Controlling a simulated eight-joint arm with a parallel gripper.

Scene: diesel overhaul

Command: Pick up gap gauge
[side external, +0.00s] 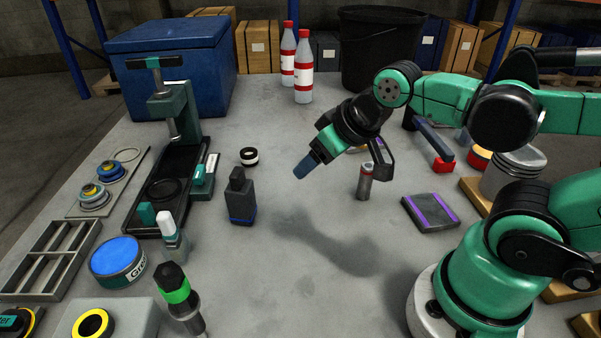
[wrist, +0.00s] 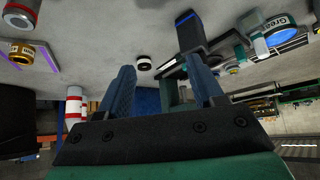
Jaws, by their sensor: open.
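No label marks the gap gauge, and I cannot tell for sure which object it is. A dark grey upright block with a blue stripe (side external: 241,200) stands on the grey table, left of my gripper; it also shows at the top of the wrist view (wrist: 192,34). A teal and white tool (side external: 204,176) sits by the black press base. My gripper (side external: 306,166) is above the table, tilted down to the left. In the wrist view its two blue fingers (wrist: 163,88) are apart with nothing held between them.
A small metal cylinder (side external: 365,182) and a purple-edged dark block (side external: 431,212) are to the right. A black-and-white ring (side external: 249,157) lies behind the grey block. The table's middle front is clear.

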